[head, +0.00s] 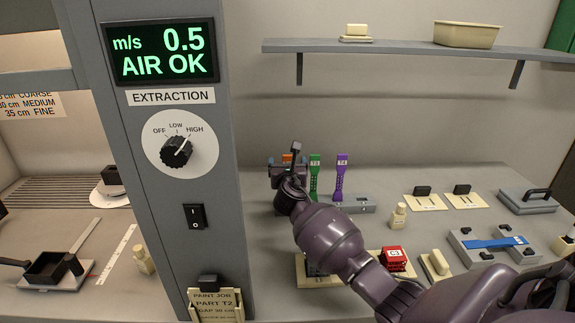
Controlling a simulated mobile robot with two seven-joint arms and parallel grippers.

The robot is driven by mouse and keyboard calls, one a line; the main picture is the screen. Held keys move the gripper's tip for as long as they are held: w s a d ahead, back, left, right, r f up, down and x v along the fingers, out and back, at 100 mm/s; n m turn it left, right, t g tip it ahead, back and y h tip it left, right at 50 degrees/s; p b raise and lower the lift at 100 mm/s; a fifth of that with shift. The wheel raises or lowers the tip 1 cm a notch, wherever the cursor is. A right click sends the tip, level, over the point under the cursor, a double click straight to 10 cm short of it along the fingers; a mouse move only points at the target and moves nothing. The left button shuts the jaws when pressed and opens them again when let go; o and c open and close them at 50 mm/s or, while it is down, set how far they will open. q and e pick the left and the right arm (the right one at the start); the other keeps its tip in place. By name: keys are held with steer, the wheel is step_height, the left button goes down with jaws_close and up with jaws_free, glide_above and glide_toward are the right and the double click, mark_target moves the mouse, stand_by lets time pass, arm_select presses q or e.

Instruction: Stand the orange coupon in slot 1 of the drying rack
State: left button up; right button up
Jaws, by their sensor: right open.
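The orange coupon (287,158) shows only as a small orange patch behind my right gripper. Its lower part is hidden, so I cannot tell whether it stands in a slot. The grey drying rack (360,205) stands on the bench, its left end hidden behind my right gripper and wrist. A green coupon (314,175) and a purple coupon (340,178) stand upright in it. My right gripper (288,168) is open at the rack's left end, in front of the orange coupon. I cannot tell whether it touches the coupon. My left gripper is out of view.
A blue coupon (497,243) lies in a grey fixture (470,255) at the right. A small bottle (398,216), cream pads (425,202) and a red block (394,260) stand nearby. A grey column (190,255) rises to the left, and a shelf (400,47) runs above.

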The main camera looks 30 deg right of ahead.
steer(key=p+v, duration=0.3)
steer(key=v, duration=0.2)
stand_by(0.8)
stand_by(0.4)
steer(key=v, duration=1)
steer(key=shift+s+a, duration=0.3)
